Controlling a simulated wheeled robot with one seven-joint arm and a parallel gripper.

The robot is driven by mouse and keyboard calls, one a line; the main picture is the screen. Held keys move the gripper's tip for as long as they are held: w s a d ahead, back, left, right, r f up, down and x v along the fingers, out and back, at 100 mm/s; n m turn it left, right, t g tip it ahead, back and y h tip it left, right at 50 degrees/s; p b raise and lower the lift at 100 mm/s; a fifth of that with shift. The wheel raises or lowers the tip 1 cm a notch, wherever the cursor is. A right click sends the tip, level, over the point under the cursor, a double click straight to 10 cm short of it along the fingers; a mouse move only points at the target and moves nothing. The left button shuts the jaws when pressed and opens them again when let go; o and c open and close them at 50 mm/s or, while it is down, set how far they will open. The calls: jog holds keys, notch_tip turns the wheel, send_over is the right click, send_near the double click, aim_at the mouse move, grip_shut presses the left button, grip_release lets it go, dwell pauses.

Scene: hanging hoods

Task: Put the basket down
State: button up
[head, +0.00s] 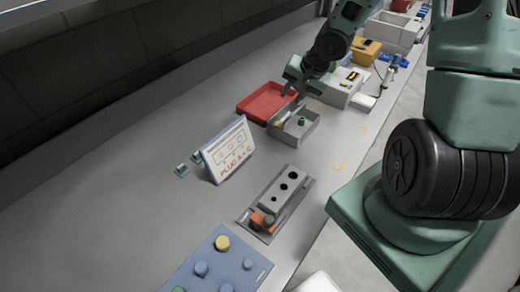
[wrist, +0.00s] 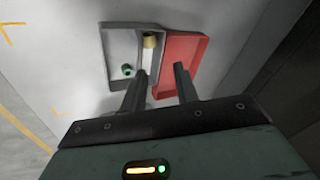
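The basket is a small grey open box (head: 308,133) on the grey bench, beside a shallow red tray (head: 268,101). In the wrist view the basket (wrist: 104,46) holds a green piece (wrist: 127,70) and a yellowish cylinder (wrist: 150,41). My gripper (head: 292,97) is over the basket's edge on the red tray side. In the wrist view my gripper's fingers (wrist: 161,69) are apart, the left one over the basket and the right one over the red tray (wrist: 185,52). I see nothing clamped between them. I cannot tell whether a finger touches the basket wall.
A tilted sign (head: 228,150) stands nearer on the bench, with small teal pieces (head: 183,170) beside it. A grey block with holes (head: 280,190) and a blue board with pegs (head: 218,265) lie closer. A white device (head: 345,87) is behind the basket. The bench left of the sign is clear.

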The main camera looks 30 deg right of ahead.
jog(key=s+a+r+n+g, duration=0.1)
jog(key=s+a+r+n, duration=0.2)
jog(key=a, duration=0.6)
jog(key=s+a+r+n+g, duration=0.2)
jog(key=s+a+r+n, duration=0.1)
jog(key=s+a+n, duration=0.4)
jog(key=s+a+r+n+g, duration=0.2)
jog(key=s+a+r+n, duration=0.2)
jog(key=s+a+n, duration=0.3)
jog(key=s+a, duration=0.5)
jog(key=s, duration=0.1)
jog(key=shift+a+r+n, duration=0.25)
jog(key=shift+a+n, duration=0.05)
jog(key=shift+s+f, duration=0.1)
jog(key=shift+f, duration=0.15)
